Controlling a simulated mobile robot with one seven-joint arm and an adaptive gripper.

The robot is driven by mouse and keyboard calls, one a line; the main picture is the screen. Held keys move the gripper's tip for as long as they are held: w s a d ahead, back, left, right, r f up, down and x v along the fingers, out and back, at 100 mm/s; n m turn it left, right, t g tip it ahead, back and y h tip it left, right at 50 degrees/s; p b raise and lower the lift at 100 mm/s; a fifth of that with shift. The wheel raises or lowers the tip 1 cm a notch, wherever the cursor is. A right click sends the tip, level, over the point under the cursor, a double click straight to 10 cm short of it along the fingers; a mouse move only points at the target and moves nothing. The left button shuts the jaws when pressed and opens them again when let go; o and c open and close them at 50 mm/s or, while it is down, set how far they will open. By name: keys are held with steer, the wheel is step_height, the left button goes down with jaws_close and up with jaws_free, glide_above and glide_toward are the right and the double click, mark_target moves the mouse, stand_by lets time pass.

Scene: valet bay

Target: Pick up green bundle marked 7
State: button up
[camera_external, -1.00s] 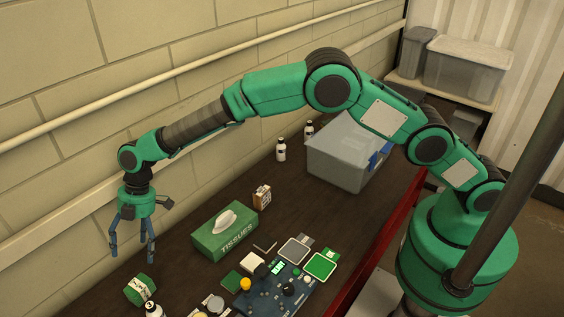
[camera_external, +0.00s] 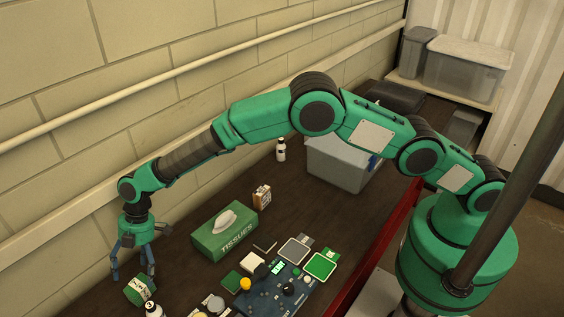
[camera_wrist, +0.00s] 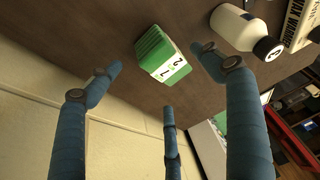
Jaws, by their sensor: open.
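The green bundle (camera_external: 140,290) lies on the dark tabletop at the lower left of the external view. In the wrist view the bundle (camera_wrist: 161,55) shows a white band marked 7, with a second mark that looks like a 2. My gripper (camera_external: 133,272) is open and empty, pointing down above the table and close to the bundle. In the wrist view its blue fingers (camera_wrist: 160,85) are spread, with the bundle beyond and between the two outer fingertips. I see no contact between them.
A white bottle with a black cap (camera_wrist: 237,29) stands close to the bundle; in the external view this bottle (camera_external: 153,310) is at the bottom edge. A green tissue box (camera_external: 225,232) is to the right. A blue panel (camera_external: 275,290) lies nearby. The block wall (camera_external: 60,170) is close behind.

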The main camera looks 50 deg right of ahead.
mark_target(137, 281)
steer(key=shift+f, duration=0.1)
stand_by(0.3)
steer(key=shift+x, duration=2.5)
steer(key=shift+d, duration=0.1)
steer(key=shift+c, duration=0.2)
steer(key=c, duration=1.3)
